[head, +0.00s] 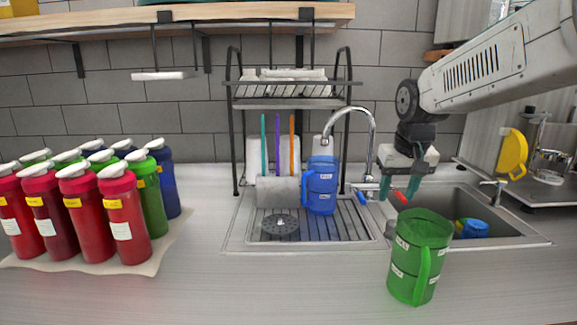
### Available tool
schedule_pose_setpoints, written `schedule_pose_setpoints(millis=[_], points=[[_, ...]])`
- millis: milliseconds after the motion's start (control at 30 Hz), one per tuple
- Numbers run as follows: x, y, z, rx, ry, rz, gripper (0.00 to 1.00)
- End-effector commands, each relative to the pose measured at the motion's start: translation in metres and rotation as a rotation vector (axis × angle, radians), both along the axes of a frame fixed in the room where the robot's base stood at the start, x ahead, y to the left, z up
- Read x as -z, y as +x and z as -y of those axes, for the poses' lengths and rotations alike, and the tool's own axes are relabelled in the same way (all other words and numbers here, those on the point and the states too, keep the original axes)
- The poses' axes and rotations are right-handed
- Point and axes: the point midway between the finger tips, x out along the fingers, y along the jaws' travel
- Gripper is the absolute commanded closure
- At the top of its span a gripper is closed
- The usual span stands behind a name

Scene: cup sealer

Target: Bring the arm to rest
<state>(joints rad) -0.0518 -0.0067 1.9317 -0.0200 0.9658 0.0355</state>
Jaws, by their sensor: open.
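My gripper (399,188) is at the end of my arm, which reaches in from the upper right. It hangs above the sink, fingers pointing down and apart, with nothing seen between them. A green pitcher (419,258) stands upright on the counter, below and in front of my gripper. A gap seems to show between the fingertips and the pitcher's rim, though the depth is hard to judge. A blue pitcher (320,187) stands on the drainboard (345,232), left of my gripper.
Several red, green and blue bottles (125,217) stand on a mat at the left. A faucet (374,140) and a black dish rack (236,120) rise behind the drainboard. The sink basin (500,228) holds blue and yellow items. The front middle counter (270,285) is clear.

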Motion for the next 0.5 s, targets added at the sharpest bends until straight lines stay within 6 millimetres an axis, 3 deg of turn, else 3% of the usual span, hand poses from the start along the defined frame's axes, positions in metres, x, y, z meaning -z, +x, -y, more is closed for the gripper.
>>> schedule_pose_setpoints(millis=[267, 500], points=[[-0.026, -0.081, 0.011, -0.007, -0.005, -0.009, 0.53], [-0.011, -0.200, 0.019, 0.007, -0.002, -0.063, 0.53]])
